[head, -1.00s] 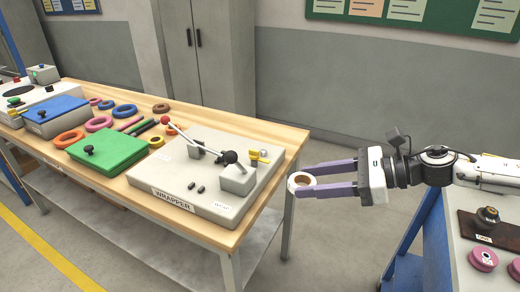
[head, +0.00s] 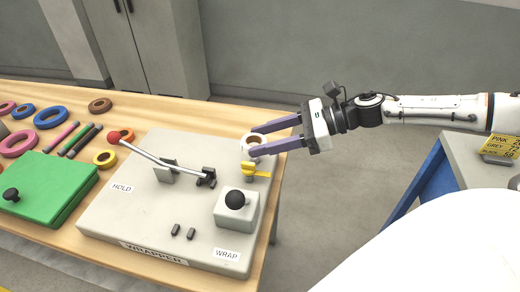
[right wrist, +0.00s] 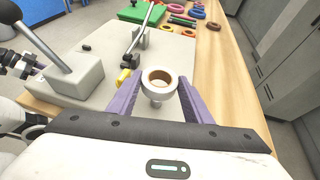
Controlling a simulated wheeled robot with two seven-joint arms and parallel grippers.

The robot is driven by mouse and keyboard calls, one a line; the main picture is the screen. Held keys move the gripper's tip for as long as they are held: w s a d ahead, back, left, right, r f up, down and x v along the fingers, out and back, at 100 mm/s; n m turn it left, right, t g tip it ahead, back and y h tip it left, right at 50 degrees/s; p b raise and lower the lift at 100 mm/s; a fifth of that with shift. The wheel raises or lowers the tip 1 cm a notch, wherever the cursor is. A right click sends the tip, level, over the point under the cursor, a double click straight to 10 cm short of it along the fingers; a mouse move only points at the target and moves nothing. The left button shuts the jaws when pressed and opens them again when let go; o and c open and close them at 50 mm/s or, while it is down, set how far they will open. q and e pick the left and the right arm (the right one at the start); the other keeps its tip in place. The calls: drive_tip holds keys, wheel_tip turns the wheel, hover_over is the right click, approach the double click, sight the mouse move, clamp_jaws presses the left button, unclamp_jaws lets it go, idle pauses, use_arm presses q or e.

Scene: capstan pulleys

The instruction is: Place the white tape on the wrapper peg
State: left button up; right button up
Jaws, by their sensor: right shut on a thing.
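The white tape (head: 253,143), a ring with a brown core, is held between the purple fingers of my right gripper (head: 266,139). In the right wrist view the tape (right wrist: 159,80) sits between the fingertips, its hole facing up toward the camera. The tape is over the far right corner of the grey wrapper (head: 150,215), just behind a yellow clip (head: 256,171). The wrapper peg is mostly hidden by the tape in the head view; a pale metallic bit shows below the tape in the right wrist view. I cannot tell whether the tape touches the peg.
The wrapper carries a red-tipped lever (head: 160,158) and a black-knobbed block (head: 236,208) near the tape. A green box (head: 50,185), coloured rings and rods lie to the left on the wooden table (head: 180,112).

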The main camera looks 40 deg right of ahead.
sight(264, 161)
drive_tip(key=shift+w+f, duration=0.1)
drive_tip(key=shift+f, duration=2.15)
drive_tip(key=o, duration=0.7)
drive_tip(key=shift+o, duration=0.2)
drive_tip(key=shift+d+r, duration=0.1)
drive_tip(key=v, duration=1.2)
drive_tip(key=shift+b, duration=0.35)
